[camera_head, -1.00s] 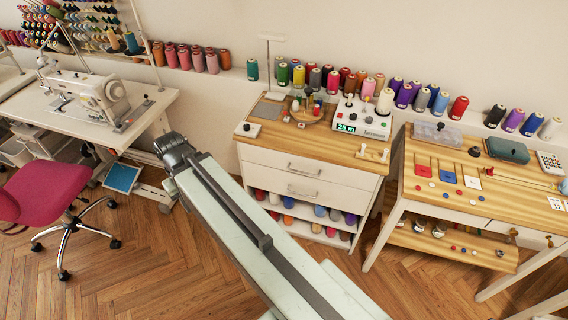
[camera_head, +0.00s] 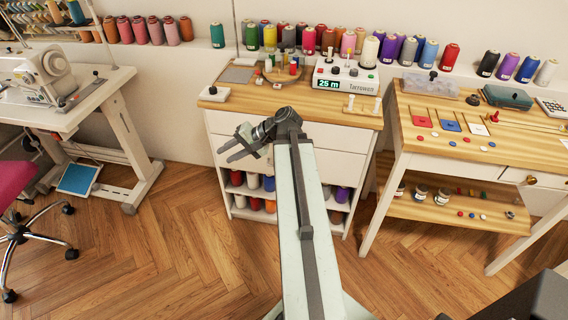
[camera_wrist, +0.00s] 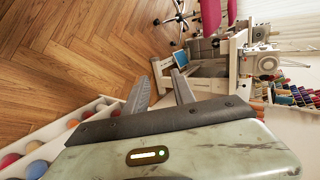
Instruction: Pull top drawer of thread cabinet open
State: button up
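The white thread cabinet (camera_head: 372,115) with a wooden top stands against the wall in the centre of the head view. Its top drawer (camera_head: 340,136) looks shut, with its front flush. My arm and gripper cover the middle of the drawer fronts, so the top handle is hidden. My gripper (camera_head: 224,152) is in front of the left part of the cabinet, its fingers pointing left. In the wrist view my gripper (camera_wrist: 158,80) is open, with nothing between the fingers. I cannot tell how far it is from the drawer front.
Thread spools (camera_head: 252,181) fill the cabinet's lower shelves. A wooden work table (camera_head: 455,143) stands close on the right. A sewing table (camera_head: 95,88) and a pink chair (camera_head: 12,185) are on the left. The wooden floor in front of the cabinet is clear.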

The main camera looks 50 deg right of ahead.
jog(key=s+d+f+m+t+h+b, duration=0.2)
jog(key=s+d+m+t+b, duration=0.3)
jog(key=d, duration=0.6)
jog(key=s+d+f+m+t+h+b, duration=0.1)
jog(key=s+d+m+t+h+b, duration=0.2)
jog(key=s+d+b, duration=0.6)
jog(key=shift+n+y, duration=0.3)
jog(key=shift+y, duration=0.2)
jog(key=w, duration=0.3)
jog(key=w+p, duration=0.1)
jog(key=w, duration=0.2)
jog(key=w+d+p, duration=0.1)
jog(key=w, duration=0.3)
jog(key=shift+f, duration=0.35)
grip_shut()
